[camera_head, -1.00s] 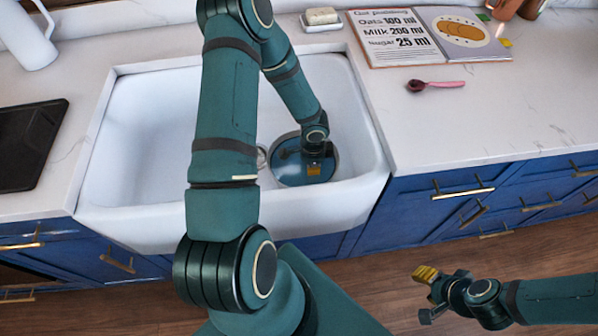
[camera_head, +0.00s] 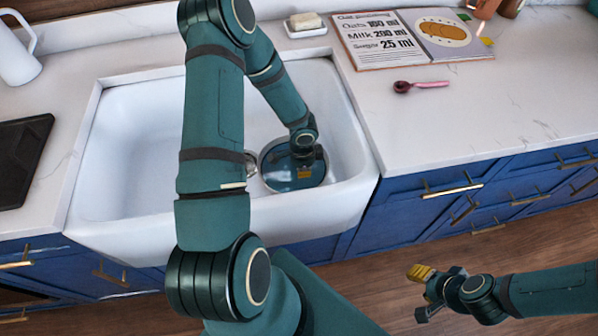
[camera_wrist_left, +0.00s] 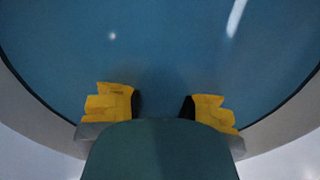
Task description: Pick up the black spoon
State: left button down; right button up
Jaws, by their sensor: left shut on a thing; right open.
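My left gripper (camera_head: 304,172) reaches down into a round blue-bottomed vessel (camera_head: 281,178) in the white sink. In the left wrist view its two yellow fingertips (camera_wrist_left: 160,110) stand apart over the blue surface (camera_wrist_left: 160,45). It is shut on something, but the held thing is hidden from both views. A dark shape shows beside the gripper in the vessel; I cannot tell if it is a black spoon. A spoon with a pink handle and dark bowl (camera_head: 421,86) lies on the right counter. My right gripper (camera_head: 419,292) is open and empty, low in front of the cabinets.
The white sink (camera_head: 130,150) surrounds my left forearm. An open recipe book (camera_head: 410,38) and a soap dish (camera_head: 306,27) are behind on the counter. A black slab (camera_head: 20,160) and a white jug (camera_head: 15,50) stand left. The right counter front is clear.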

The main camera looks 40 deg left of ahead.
pick_arm(q)
notch_tip(320, 180, up, 9)
jog(key=p, duration=0.3)
jog(key=shift+r, duration=0.1)
jog(key=shift+r+p, duration=1.4)
jog(key=s+a+r+t+y+p, duration=0.1)
jog(key=s+a+r+t+y, duration=0.15)
jog(key=r, duration=0.75)
jog(key=s+a+r+t+y+p, duration=0.15)
jog(key=s+r, duration=0.25)
jog(key=r, duration=0.7)
jog(key=w+a+f+p, duration=0.2)
jog(key=w+a, duration=0.6)
jog(key=a, duration=0.4)
jog(key=shift+a+f+g+y+p, duration=0.2)
jog(key=shift+f+g+y+p, duration=0.2)
jog(key=shift+p, duration=0.05)
jog(key=shift+w+d, duration=0.1)
jog(key=shift+w, duration=0.05)
